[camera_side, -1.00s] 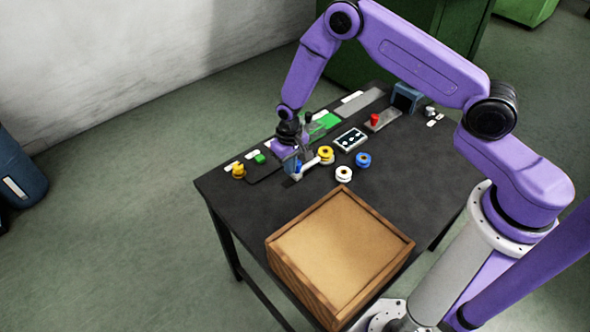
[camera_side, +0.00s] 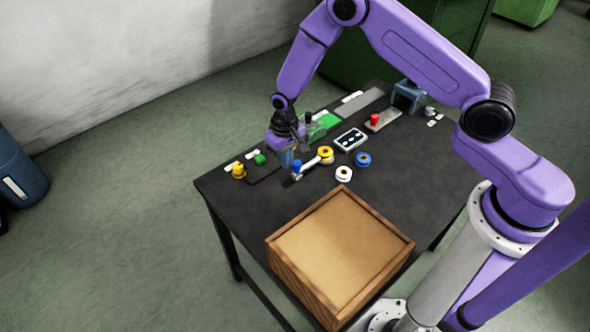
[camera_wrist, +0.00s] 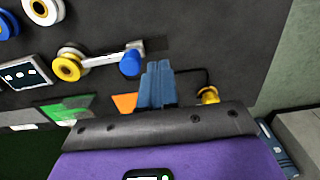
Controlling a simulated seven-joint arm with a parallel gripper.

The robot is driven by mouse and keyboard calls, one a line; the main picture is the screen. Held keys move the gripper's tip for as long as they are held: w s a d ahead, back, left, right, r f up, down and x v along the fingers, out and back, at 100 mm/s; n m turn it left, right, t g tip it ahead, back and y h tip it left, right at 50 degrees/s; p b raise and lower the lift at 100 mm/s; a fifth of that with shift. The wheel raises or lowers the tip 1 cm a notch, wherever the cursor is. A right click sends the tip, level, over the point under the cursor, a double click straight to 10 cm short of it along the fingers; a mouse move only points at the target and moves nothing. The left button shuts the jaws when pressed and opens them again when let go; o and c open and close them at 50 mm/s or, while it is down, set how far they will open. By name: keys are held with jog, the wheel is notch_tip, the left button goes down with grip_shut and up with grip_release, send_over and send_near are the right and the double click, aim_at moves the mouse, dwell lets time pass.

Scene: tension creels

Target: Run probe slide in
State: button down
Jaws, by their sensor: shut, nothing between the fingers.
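A blue knob (camera_side: 296,166) stands on a short slide rail near the table's left end, with a pale rod (camera_side: 311,162) running from it toward a yellow spool (camera_side: 325,153). In the wrist view the blue knob (camera_wrist: 130,63) sits at one end of the grey rail (camera_wrist: 156,45), and the rod reaches the yellow spool (camera_wrist: 67,67). My gripper (camera_side: 287,160) is beside and above the knob.
A white spool (camera_side: 344,174) and a blue spool (camera_side: 363,160) stand nearby. A dark panel with icons (camera_side: 350,139), a red button (camera_side: 375,119) and a yellow knob (camera_side: 238,171) are also on the table. A wooden crate (camera_side: 398,256) fills the near side.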

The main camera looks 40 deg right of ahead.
jog(key=shift+r, duration=1.7)
jog(key=s+a+r+n, duration=0.2)
jog(key=s+r+n, duration=0.4)
jog(key=s+r, duration=0.95)
jog(key=s+d+r+n, duration=0.3)
jog(key=s+d, duration=0.1)
jog(key=s, duration=0.5)
jog(key=s+d+r+n, duration=0.3)
jog(key=s+d+r, duration=0.1)
jog(key=s, duration=0.5)
jog(key=shift+d+r+n, duration=0.15)
jog(key=shift+d+n, duration=0.15)
jog(key=shift+d, duration=0.15)
